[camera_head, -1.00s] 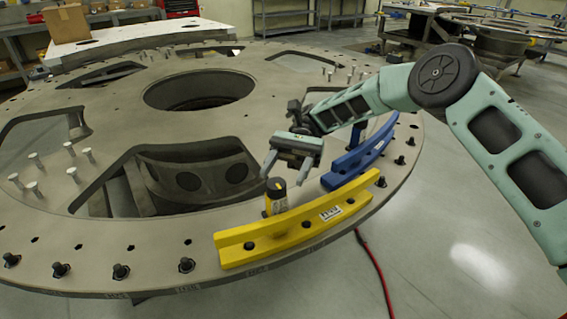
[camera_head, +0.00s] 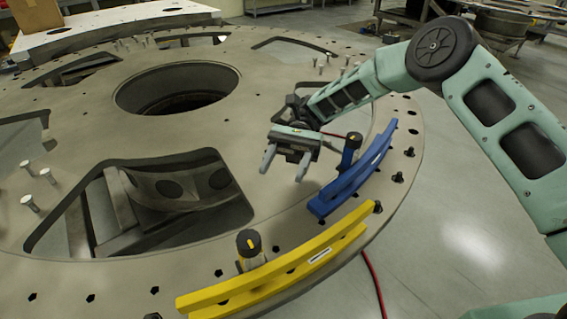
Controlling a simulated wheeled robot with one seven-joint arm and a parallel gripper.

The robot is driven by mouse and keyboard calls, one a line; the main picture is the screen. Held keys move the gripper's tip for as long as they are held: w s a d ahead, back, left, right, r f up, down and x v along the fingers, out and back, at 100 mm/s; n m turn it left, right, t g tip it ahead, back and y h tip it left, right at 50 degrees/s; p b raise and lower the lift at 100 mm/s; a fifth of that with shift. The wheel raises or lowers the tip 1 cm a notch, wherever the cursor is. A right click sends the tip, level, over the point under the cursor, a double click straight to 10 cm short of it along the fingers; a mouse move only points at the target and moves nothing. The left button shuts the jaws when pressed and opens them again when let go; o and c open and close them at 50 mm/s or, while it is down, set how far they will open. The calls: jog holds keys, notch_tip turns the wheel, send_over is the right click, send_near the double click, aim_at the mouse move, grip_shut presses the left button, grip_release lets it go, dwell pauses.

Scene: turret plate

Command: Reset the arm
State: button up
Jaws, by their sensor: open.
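My gripper (camera_head: 285,173) hangs over the turret plate (camera_head: 255,205), its two fingers apart and pointing down, with nothing between them. It is left of the blue curved bracket (camera_head: 352,178) and above the yellow curved bracket (camera_head: 290,268). My arm reaches in from the right edge of the view. The blue bracket lies along the plate's right rim, with a black-topped blue knob (camera_head: 352,142) at its inner side. The yellow bracket lies along the near rim, with a black-topped knob (camera_head: 249,244) behind it. The gripper appears apart from both brackets.
The plate has a round central hole (camera_head: 178,88) and a large cut-out (camera_head: 165,200) left of my gripper. Upright pins (camera_head: 30,203) stand at the left. Black bolts (camera_head: 398,177) line the rim. A red cable (camera_head: 374,285) runs down to the floor. Open floor (camera_head: 460,210) lies at the right.

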dwell(0.3)
jog(key=s+r+n+t+h, duration=0.2)
jog(key=s+n+t+h, duration=0.15)
jog(key=s, duration=0.25)
jog(key=s+r+n+t+h, duration=0.2)
jog(key=s+r+t, duration=0.15)
jog(key=s, duration=0.35)
jog(key=s+d+n+t, duration=0.6)
jog(key=s+d+t, duration=0.2)
jog(key=d, duration=0.3)
jog(key=shift+t+h, duration=0.35)
jog(key=shift+t, duration=0.45)
